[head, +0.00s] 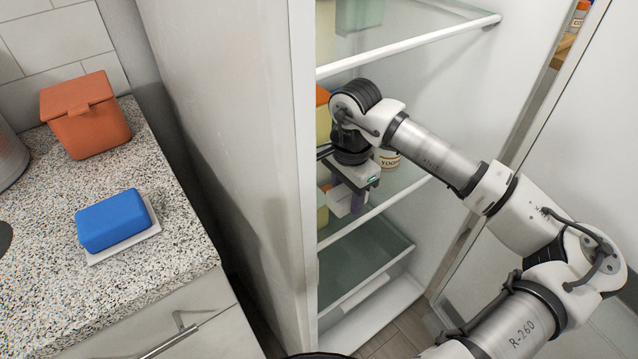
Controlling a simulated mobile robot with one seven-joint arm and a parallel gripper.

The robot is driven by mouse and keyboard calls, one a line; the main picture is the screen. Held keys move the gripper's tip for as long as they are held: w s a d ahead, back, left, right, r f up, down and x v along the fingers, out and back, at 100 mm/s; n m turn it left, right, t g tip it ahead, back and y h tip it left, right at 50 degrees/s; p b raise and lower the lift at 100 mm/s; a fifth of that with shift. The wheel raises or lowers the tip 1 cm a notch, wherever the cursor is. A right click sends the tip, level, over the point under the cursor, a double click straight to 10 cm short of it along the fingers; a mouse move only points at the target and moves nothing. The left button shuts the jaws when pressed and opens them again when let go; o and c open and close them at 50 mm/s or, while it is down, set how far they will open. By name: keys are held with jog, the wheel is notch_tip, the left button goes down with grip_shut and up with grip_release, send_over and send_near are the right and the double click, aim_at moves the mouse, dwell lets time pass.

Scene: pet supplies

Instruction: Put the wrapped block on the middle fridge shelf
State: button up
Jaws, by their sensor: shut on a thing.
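My gripper (350,197) is inside the open fridge, pointing down over the middle shelf (405,190). It is shut on a small pale block, which I take to be the wrapped block (336,205). The fingers and hand cover part of the block. The block is at or just above the shelf, behind its white front edge; I cannot tell whether it touches the glass.
A yogurt tub (389,159) stands close behind my gripper, and orange and yellow items are to its left. The upper shelf (410,46) is above my wrist. A blue block on a white dish (122,245) and an orange canister (88,120) are on the counter.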

jog(key=w+a+f, duration=0.1)
jog(key=w, duration=0.1)
jog(key=w+a+p, duration=0.1)
jog(key=w+a, duration=0.1)
jog(key=w, duration=0.1)
jog(key=w+a+f, duration=0.1)
jog(key=w+a, duration=0.1)
jog(key=shift+w+a+f+p, duration=0.2)
jog(key=shift+f+p, duration=0.1)
jog(key=shift+p, duration=0.1)
notch_tip(320, 180, down, 4)
jog(key=shift+r+p, duration=0.1)
jog(key=shift+p, duration=0.2)
jog(key=shift+w+a+f, duration=0.1)
jog(key=shift+w+f, duration=0.05)
jog(key=shift+f, duration=0.2)
jog(key=shift+f, duration=0.2)
jog(key=o, duration=1.1)
